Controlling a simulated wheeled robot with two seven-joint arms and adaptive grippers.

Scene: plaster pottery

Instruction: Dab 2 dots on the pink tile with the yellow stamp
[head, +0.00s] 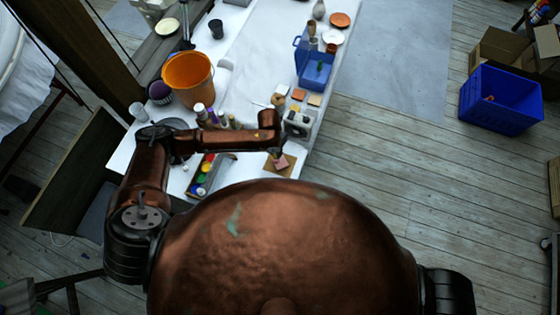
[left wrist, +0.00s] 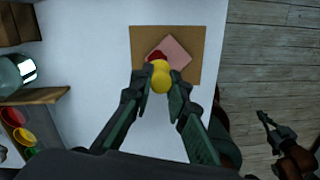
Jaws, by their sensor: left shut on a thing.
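My left gripper (left wrist: 160,82) is shut on the yellow stamp (left wrist: 160,76), with a finger on each side of it. The pink tile (left wrist: 173,50) lies turned at an angle on a brown board (left wrist: 140,38); the tile also shows in the head view (head: 281,161). The stamp overlaps the tile's near corner in the left wrist view. A red patch (left wrist: 155,56) shows beside the stamp; I cannot tell whether it is on the stamp's face or the tile. My right gripper (left wrist: 271,130) is small at the lower right of the left wrist view, away from the tile.
A paint tray with several colours (head: 203,174) lies left of the board. Bottles (head: 203,112) and an orange bucket (head: 188,78) stand behind my left arm. A blue caddy (head: 316,70) stands further back. The table's right edge is close to the board, with wooden floor beyond.

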